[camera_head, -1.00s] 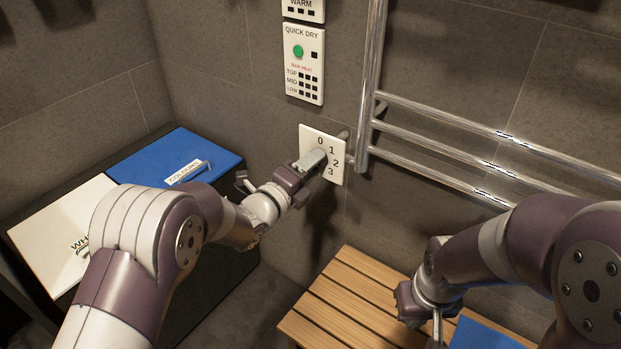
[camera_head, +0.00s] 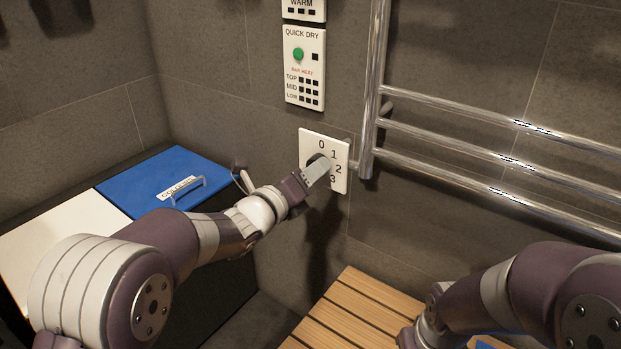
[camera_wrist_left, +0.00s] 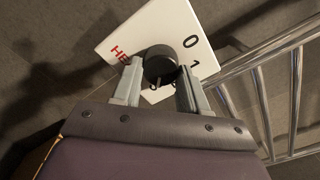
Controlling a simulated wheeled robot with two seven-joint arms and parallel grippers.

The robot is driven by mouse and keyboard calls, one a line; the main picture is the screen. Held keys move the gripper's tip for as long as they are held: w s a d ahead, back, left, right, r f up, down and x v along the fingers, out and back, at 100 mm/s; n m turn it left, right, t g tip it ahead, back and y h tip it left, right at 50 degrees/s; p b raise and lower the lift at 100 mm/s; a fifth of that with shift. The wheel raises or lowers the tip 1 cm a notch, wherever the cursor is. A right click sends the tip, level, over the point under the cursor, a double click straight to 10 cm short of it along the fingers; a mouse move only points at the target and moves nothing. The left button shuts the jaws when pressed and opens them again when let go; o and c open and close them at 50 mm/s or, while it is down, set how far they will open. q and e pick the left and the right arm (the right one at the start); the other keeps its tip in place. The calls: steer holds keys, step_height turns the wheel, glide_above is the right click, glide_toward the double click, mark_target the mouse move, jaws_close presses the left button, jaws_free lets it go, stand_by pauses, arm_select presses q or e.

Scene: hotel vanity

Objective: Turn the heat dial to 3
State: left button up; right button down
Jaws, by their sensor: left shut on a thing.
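The heat dial is a dark round knob (camera_wrist_left: 160,64) on a white wall plate (camera_head: 340,150) marked 0, 1, 2 and 3. In the head view the knob is mostly hidden behind my left gripper (camera_head: 318,168). In the left wrist view the two fingers of my left gripper (camera_wrist_left: 160,84) stand on either side of the knob and are shut on it. The plate looks tilted in that view, with 0 and 1 readable and the other numbers covered. I cannot tell which number the dial points to. My right gripper is out of view.
A chrome towel rail (camera_head: 368,90) stands just right of the plate. A control panel (camera_head: 304,68) with a green button is above it. A blue-lidded bin (camera_head: 150,180) and a white lid (camera_head: 40,245) are at left. A slatted wooden bench (camera_head: 345,315) is below.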

arm_select(q)
steer(key=shift+f, duration=0.1)
steer(key=o, duration=1)
steer(key=shift+o, duration=0.2)
steer(key=p+v, duration=0.3)
steer(key=v, duration=0.9)
steer(key=shift+s+a, duration=0.15)
steer(key=shift+s, duration=0.15)
